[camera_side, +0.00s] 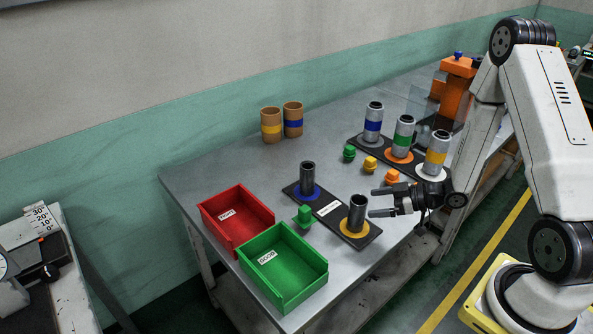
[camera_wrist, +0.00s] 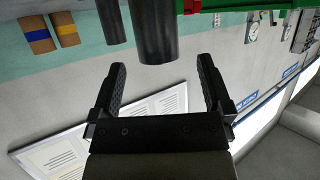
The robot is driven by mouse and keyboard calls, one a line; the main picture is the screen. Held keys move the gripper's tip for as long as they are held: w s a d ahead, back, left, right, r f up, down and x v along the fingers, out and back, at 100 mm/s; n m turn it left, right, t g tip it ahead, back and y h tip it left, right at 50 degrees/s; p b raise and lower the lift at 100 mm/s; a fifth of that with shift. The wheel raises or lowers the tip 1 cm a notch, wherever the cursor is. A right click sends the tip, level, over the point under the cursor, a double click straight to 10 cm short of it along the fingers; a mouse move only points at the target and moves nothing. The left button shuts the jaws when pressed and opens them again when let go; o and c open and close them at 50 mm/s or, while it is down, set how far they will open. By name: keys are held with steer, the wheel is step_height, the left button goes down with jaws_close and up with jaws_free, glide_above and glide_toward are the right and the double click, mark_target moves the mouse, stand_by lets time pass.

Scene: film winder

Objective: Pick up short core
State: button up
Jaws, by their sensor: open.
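Two dark cylindrical cores stand upright on a black plate (camera_side: 330,209). One core (camera_side: 307,178) is on a blue ring and the other (camera_side: 357,213) on a yellow ring. Their lengths look similar, so I cannot tell which is the short one. My gripper (camera_side: 371,203) is open and empty, level, just right of the yellow-ring core with its fingers pointing at it. In the wrist view, a dark core (camera_wrist: 158,32) lines up between my open fingers (camera_wrist: 162,68), its near end just beyond the fingertips. The other core (camera_wrist: 111,20) shows to its left.
A red bin (camera_side: 237,216) and a green bin (camera_side: 284,266) sit at the table's front left. Small green, yellow and orange blocks stand nearby. Banded grey cylinders (camera_side: 404,137) stand on a rear plate. Two tan cylinders (camera_side: 271,126) stand at the back.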

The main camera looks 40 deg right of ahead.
mark_target(359, 203)
steer(key=shift+x, duration=2.55)
steer(key=shift+w+d, duration=0.1)
steer(key=c, duration=1.3)
